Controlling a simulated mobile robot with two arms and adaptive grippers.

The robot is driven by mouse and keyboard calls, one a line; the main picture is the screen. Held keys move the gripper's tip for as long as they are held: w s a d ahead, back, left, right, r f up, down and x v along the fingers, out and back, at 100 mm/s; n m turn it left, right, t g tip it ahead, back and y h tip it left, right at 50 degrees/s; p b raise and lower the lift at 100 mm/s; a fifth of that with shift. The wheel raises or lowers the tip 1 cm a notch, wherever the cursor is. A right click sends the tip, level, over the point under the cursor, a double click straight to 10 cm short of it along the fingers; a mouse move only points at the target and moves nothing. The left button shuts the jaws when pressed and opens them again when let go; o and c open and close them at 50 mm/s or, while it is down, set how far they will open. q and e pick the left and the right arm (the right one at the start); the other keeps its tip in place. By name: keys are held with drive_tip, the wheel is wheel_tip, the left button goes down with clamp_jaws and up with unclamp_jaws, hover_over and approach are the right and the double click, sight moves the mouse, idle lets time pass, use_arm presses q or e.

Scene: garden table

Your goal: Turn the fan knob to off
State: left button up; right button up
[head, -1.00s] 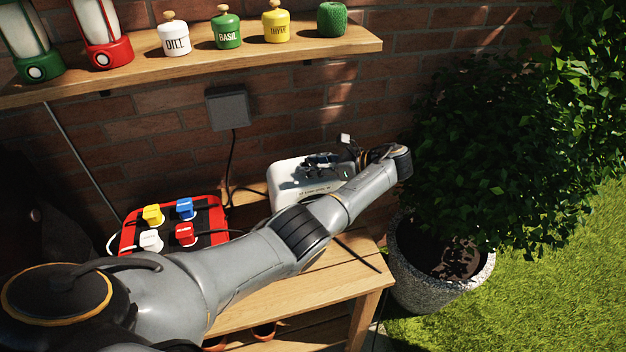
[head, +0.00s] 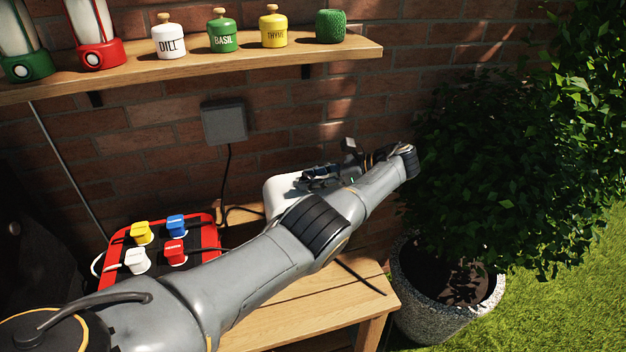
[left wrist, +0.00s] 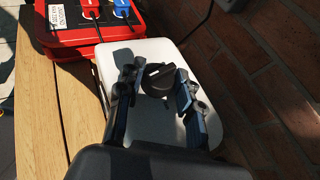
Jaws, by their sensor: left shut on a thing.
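A white box (head: 278,190) stands on the wooden bench against the brick wall, largely hidden by my left arm in the head view. In the left wrist view the white box (left wrist: 205,118) carries a round black knob (left wrist: 157,84) on its top face. My left gripper (left wrist: 156,77) has one finger on each side of this knob and is shut on it. In the head view the left gripper (head: 308,181) is over the white box, and the knob cannot be made out there. The right gripper is not in view.
A red-framed board (head: 107,262) with several coloured plugs is left of the white box. A grey wall box (head: 224,123) has a cable running down. A shelf (head: 345,50) holds jars and lanterns above. A potted bush (head: 445,305) stands right of the bench.

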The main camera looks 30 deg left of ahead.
use_arm(q)
drive_tip(key=o, duration=1.1)
drive_tip(key=shift+o, duration=0.2)
wheel_tip(320, 180, up, 9)
drive_tip(key=shift+f, duration=0.1)
drive_tip(key=shift+r, duration=0.55)
drive_tip(key=shift+a, duration=0.15)
